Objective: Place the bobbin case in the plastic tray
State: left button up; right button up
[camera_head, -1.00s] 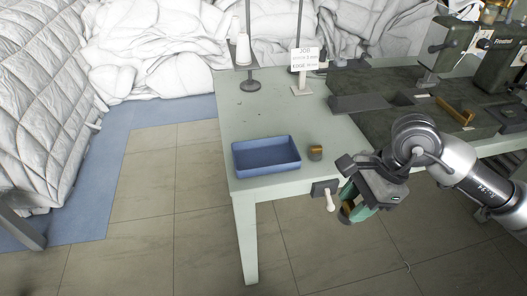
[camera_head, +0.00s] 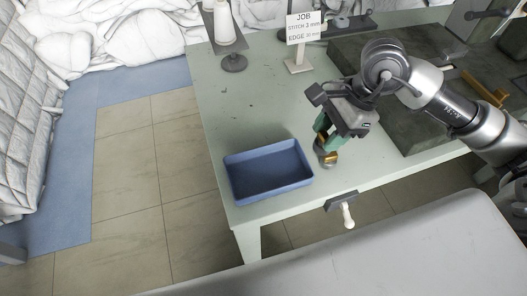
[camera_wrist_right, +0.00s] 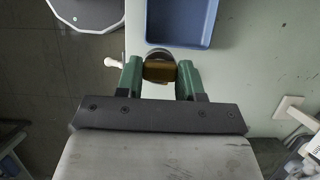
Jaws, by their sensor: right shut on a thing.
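The bobbin case (camera_head: 328,159), a small round piece in brass and dark grey, is at the table's near part, just right of the tray. The blue plastic tray (camera_head: 272,193) looks empty; its near part shows in the right wrist view (camera_wrist_right: 183,43). My right gripper (camera_head: 324,146) reaches down from the upper right with green fingers shut on the bobbin case. In the right wrist view the bobbin case (camera_wrist_right: 159,70) sits between the fingertips, close to the tray's wall. I cannot tell whether it still touches the table. My left gripper is not in view.
The pale green table (camera_head: 235,115) is clear behind the tray. A thread stand (camera_head: 232,62) and a job sign (camera_head: 299,65) stand at the back. A crank handle (camera_head: 347,213) sticks out at the front edge. White duvets (camera_head: 100,35) heap behind and left.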

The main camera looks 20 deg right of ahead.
jog(key=w+a+f, duration=0.1)
jog(key=a+f, duration=0.1)
jog(key=a, duration=0.1)
jog(key=w+a+f+p, duration=0.1)
jog(key=a+f, duration=0.1)
jog(key=a, duration=0.2)
jog(key=w+a+f, duration=0.1)
jog(key=a+f, duration=0.1)
jog(key=a, duration=0.1)
jog(key=shift+a+f+p, duration=0.15)
jog(key=shift+a+p, duration=0.1)
jog(key=shift+p, duration=0.1)
notch_tip(320, 180, down, 4)
jog(key=shift+f, duration=0.1)
jog(key=shift+f, duration=0.2)
jog(key=o, duration=1)
jog(key=shift+r, duration=0.1)
